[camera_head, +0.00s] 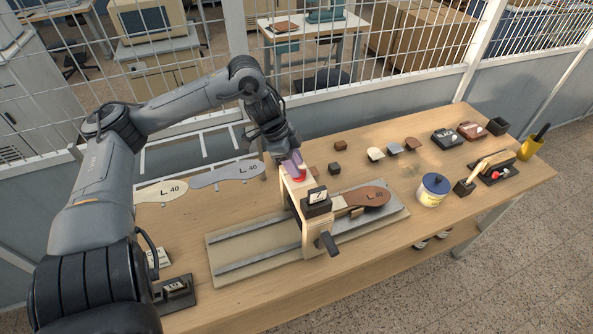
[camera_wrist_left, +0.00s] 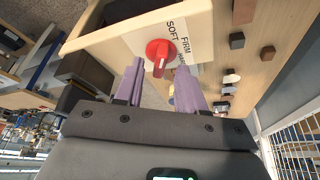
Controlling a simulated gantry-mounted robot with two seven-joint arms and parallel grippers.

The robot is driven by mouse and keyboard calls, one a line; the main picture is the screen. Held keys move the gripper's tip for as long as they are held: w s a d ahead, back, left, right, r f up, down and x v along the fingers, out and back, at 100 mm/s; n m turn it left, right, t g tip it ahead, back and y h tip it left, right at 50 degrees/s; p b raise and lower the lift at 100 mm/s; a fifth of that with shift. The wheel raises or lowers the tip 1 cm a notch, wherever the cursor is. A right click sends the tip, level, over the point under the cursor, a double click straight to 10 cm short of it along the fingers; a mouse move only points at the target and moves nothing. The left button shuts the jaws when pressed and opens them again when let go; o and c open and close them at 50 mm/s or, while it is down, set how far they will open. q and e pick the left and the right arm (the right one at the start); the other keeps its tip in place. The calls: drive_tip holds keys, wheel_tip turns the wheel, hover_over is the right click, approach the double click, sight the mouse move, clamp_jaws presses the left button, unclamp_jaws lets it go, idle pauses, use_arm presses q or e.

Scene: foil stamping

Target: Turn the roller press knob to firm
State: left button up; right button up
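The roller press (camera_head: 309,213) stands on a grey-railed bed on the wooden table. Its red knob (camera_wrist_left: 161,50) sits on a pale panel in the left wrist view, beside a label (camera_wrist_left: 180,36) reading SOFT and FIRM; a further word is partly hidden. A white mark shows on the knob's lower side, pointing toward my gripper; the setting it marks is unclear. The red knob also shows in the head view (camera_head: 300,175). My left gripper (camera_wrist_left: 160,66) is open, its purple fingers apart on either side of the knob's near edge; contact cannot be told. My right gripper is out of view.
A blue-lidded jar (camera_head: 433,190) and several small blocks stand to the right. A white mesh fence (camera_head: 420,45) runs behind the table.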

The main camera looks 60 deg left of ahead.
use_arm(q)
drive_tip(key=shift+x, duration=0.75)
clamp_jaws()
